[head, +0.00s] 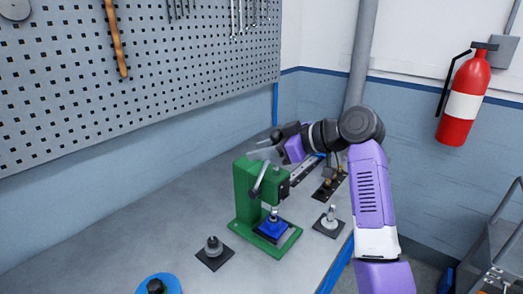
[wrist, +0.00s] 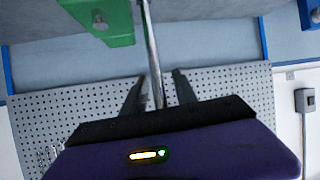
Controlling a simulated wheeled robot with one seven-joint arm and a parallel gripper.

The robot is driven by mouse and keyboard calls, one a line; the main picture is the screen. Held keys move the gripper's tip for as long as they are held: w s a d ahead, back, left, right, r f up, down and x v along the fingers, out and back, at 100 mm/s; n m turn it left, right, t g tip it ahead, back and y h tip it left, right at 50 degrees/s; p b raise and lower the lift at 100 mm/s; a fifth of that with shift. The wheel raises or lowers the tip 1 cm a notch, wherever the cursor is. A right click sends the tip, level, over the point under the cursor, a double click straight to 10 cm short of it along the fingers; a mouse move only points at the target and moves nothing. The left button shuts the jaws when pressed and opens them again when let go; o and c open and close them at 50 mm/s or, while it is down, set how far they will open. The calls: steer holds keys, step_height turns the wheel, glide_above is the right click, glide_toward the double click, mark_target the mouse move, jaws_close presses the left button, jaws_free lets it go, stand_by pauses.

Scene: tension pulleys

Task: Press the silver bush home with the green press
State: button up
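The green press (head: 246,192) stands on the bench, and part of it shows upside down at the top of the wrist view (wrist: 112,22). Its metal lever (head: 261,178) rises toward my gripper (head: 262,152). In the wrist view the lever (wrist: 153,50) runs between my two fingers (wrist: 158,85), with a gap on each side, so my gripper is open around or just over it. Under the press ram is a blue block (head: 270,228) with a small silver piece (head: 274,213) above it. I cannot tell whether that piece is the bush or the ram's tip.
A black plate with a grey round part (head: 213,247) lies left of the press. Another plate with a silver part (head: 330,219) lies to its right. A blue disc with a black knob (head: 158,286) is at the front. A pegboard (head: 150,70) stands behind.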

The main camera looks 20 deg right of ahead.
steer(key=b+v, duration=0.2)
steer(key=v, duration=0.5)
steer(key=shift+s+d, duration=0.25)
steer(key=shift+r, duration=0.1)
